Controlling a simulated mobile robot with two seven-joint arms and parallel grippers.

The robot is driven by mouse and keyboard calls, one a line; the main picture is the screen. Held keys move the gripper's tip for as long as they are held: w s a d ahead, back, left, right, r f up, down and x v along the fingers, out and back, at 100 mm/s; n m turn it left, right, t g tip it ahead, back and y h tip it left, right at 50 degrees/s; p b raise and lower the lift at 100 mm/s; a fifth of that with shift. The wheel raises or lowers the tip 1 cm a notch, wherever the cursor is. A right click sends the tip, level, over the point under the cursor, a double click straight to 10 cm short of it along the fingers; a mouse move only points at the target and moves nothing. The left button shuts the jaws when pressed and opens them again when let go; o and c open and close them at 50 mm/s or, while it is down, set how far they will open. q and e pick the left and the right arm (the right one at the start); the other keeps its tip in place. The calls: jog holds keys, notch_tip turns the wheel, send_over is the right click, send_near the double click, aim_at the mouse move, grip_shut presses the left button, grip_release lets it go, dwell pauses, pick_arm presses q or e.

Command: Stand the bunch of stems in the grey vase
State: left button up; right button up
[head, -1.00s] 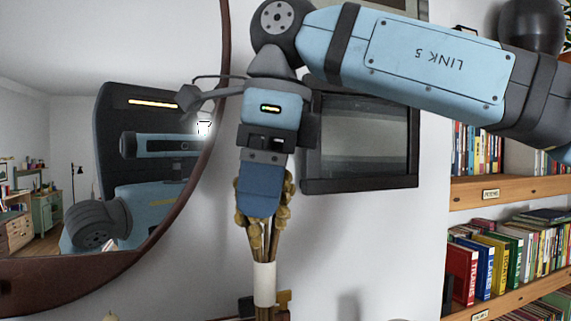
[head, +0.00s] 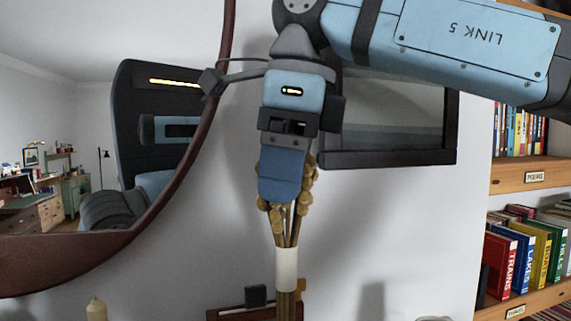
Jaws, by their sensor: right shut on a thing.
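My right gripper (head: 283,190) is shut on the bunch of stems (head: 293,225), with its blue finger pointing down in front of the upper part. The bunch hangs about upright, with brownish round heads around the finger and thin stems below. A white band (head: 287,268) wraps the stems, and the lower ends run out of the picture at the bottom. I cannot make out the grey vase in the head view. My left gripper is not in view.
A round brown-framed mirror (head: 170,208) fills the left and reflects my body. A dark-framed screen or picture (head: 390,157) hangs behind the gripper. Bookshelves (head: 530,182) stand at right. A candle (head: 96,310) and a dark wooden object (head: 232,310) show low down. White wall is between.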

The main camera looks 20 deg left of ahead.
aim_at(286, 267)
jog(key=shift+s+f+b, duration=0.1)
jog(key=shift+f+b, duration=0.35)
jog(key=shift+f, duration=0.4)
jog(key=shift+f+b, duration=0.95)
jog(key=shift+f, duration=0.4)
jog(key=shift+f+b, duration=2.05)
jog(key=shift+f, duration=1.1)
jog(key=o, duration=1.2)
jog(key=shift+c, duration=0.2)
jog(key=shift+r, duration=0.1)
jog(key=r, duration=0.4)
jog(key=d+r, duration=0.1)
jog(key=r, duration=0.4)
jog(key=d+r, duration=0.1)
jog(key=r, duration=0.3)
jog(key=shift+w+r, duration=0.2)
jog(key=shift+r, duration=0.05)
